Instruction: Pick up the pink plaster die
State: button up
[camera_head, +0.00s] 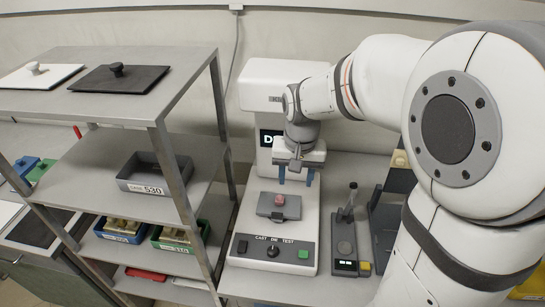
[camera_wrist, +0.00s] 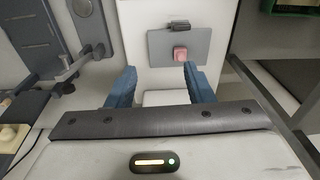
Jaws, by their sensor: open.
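The pink plaster die (camera_head: 279,199) is a small block on the grey plate (camera_head: 266,210) of a white machine labelled "CAST DIE TEST". In the wrist view the die (camera_wrist: 180,53) sits on the same grey plate (camera_wrist: 158,40), beyond the fingertips and a little right of the middle of the gap. My gripper (camera_head: 296,176) is above the plate, with its blue fingers pointing down. In the wrist view my gripper (camera_wrist: 158,72) is open, its blue fingers wide apart and nothing between them. The die is apart from both fingers.
A metal rack (camera_head: 160,122) stands left, holding a grey tray labelled 530 (camera_head: 148,187), a blue bin (camera_head: 124,231) and a green bin (camera_head: 178,243). A small device with an upright lever (camera_head: 347,208) stands right of the machine. The machine's tall housing is behind my gripper.

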send_over(279, 197)
notch_tip(279, 197, down, 6)
jog(key=r, duration=0.1)
jog(key=shift+m+g, duration=0.3)
jog(key=shift+g, duration=0.1)
notch_tip(279, 197, down, 8)
jog(key=shift+f, duration=0.1)
grip_shut()
jog(key=shift+s, duration=0.1)
